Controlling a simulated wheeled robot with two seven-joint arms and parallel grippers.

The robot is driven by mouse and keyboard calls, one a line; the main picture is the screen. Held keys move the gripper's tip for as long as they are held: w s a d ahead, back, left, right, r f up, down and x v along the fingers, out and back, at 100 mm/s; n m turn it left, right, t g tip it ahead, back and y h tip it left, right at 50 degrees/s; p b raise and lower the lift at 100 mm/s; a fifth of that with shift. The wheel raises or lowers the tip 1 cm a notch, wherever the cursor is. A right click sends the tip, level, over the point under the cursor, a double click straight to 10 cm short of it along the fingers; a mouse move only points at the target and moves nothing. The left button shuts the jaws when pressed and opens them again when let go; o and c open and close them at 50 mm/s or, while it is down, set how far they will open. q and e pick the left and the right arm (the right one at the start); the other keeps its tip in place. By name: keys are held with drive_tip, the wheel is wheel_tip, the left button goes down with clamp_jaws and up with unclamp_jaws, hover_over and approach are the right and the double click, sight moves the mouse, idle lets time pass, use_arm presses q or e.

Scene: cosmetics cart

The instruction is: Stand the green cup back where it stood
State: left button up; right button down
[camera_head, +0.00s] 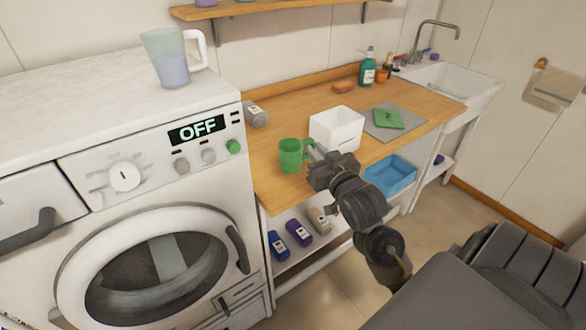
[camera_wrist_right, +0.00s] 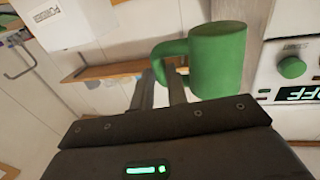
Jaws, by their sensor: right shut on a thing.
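The green cup (camera_head: 290,156) is upright over the left front part of the wooden counter (camera_head: 285,192), in front of the white box. I cannot tell whether its base touches the wood. My right gripper (camera_head: 313,150) reaches it from the right and is shut on the cup's handle. In the right wrist view the cup (camera_wrist_right: 218,62) stands beside the fingers of my right gripper (camera_wrist_right: 164,75), with its handle at the fingertips. My left gripper is not in view.
A white box (camera_head: 336,131) stands just behind the gripper. A grey bottle (camera_head: 256,115) lies behind the cup. The washing machine (camera_head: 150,190) with a pitcher (camera_head: 170,60) on top is at the left. A green cloth (camera_head: 388,119) lies on a grey mat (camera_head: 408,130). A blue bin (camera_head: 390,177) is below.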

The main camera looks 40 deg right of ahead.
drive_tip(key=w+d+f, duration=0.2)
drive_tip(key=w+f, duration=0.1)
drive_tip(key=w+d+f+p, duration=0.1)
drive_tip(key=w+d+f, duration=0.1)
drive_tip(key=w, duration=0.2)
drive_tip(key=w+d+f, duration=0.2)
drive_tip(key=w+f, duration=0.1)
drive_tip(key=shift+w+f, duration=0.3)
drive_tip(key=shift+w, duration=0.1)
drive_tip(key=shift+w+d+f, duration=0.15)
drive_tip(key=shift+w+f, duration=0.1)
drive_tip(key=shift+f, duration=0.1)
wheel_tip(320, 180, down, 2)
drive_tip(key=shift+w+f+p, duration=0.1)
drive_tip(key=shift+p, duration=0.55)
drive_tip(key=shift+d+f, duration=0.1)
drive_tip(key=shift+f, duration=0.5)
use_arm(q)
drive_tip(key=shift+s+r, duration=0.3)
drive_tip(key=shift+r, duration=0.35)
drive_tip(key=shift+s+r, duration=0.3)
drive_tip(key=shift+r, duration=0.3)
